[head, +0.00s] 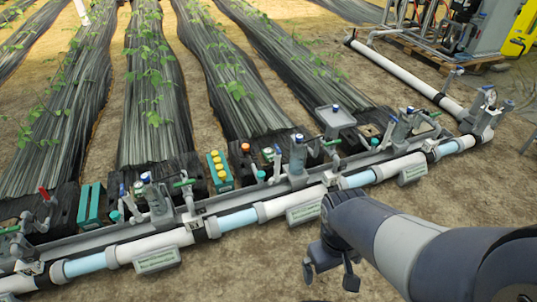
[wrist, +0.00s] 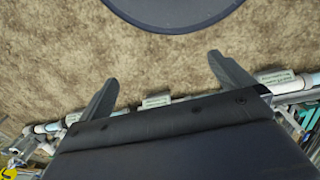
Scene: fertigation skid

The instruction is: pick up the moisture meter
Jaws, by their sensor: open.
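I cannot make out for certain which item is the moisture meter; several small devices stand along the pipe rail and are too small to tell apart. My gripper (head: 330,274) hangs over the bare soil in front of the white pipe, at lower right of centre in the head view. Its two fingers are spread apart with nothing between them.
A long white and pale-blue pipe (head: 160,241) crosses the scene with valves and label plates. Black-covered plant rows (head: 155,85) lie beyond. Front soil is clear.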

